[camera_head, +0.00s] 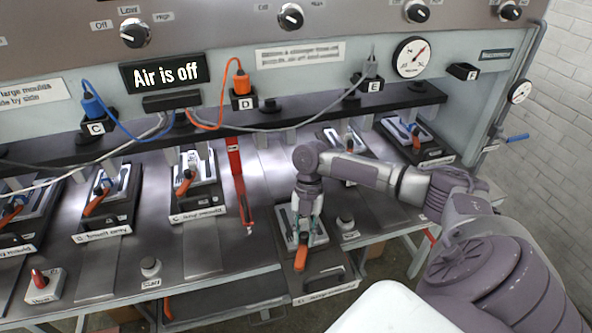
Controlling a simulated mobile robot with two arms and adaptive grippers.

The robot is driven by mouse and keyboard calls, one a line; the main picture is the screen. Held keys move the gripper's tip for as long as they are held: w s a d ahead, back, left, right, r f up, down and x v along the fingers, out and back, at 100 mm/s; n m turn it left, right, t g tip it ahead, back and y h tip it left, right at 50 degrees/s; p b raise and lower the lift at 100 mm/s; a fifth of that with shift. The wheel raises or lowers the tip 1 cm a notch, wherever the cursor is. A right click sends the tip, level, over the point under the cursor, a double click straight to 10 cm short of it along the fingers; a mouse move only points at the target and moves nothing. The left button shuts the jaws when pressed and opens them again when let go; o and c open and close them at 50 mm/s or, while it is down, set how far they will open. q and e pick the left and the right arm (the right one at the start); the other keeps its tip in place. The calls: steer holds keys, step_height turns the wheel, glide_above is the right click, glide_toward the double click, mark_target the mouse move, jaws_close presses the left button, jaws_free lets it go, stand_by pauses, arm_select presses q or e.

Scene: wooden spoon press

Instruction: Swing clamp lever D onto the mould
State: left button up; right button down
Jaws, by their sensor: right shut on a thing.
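Clamp lever D has an orange handle (300,258) that points toward the front edge of the bench. My right gripper (302,236) reaches down from above and is shut on the lever near the top of this handle. The mould (319,237) under it is a light block with dark slots in a dark holder (328,268). A white label (332,291) is on the holder's front. My gripper and wrist hide part of the mould and the lever's pivot. My left gripper is not in view.
Similar moulds with orange levers stand left (101,191) and right (407,131). Small round knobs (345,222) sit on the bench. The panel display (165,73) reads "Air is off".

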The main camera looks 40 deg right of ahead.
steer(key=shift+r, duration=0.1)
steer(key=c, duration=1)
jaws_free()
steer(key=shift+a, duration=0.1)
steer(key=shift+o, duration=0.2)
steer(key=v, duration=1.2)
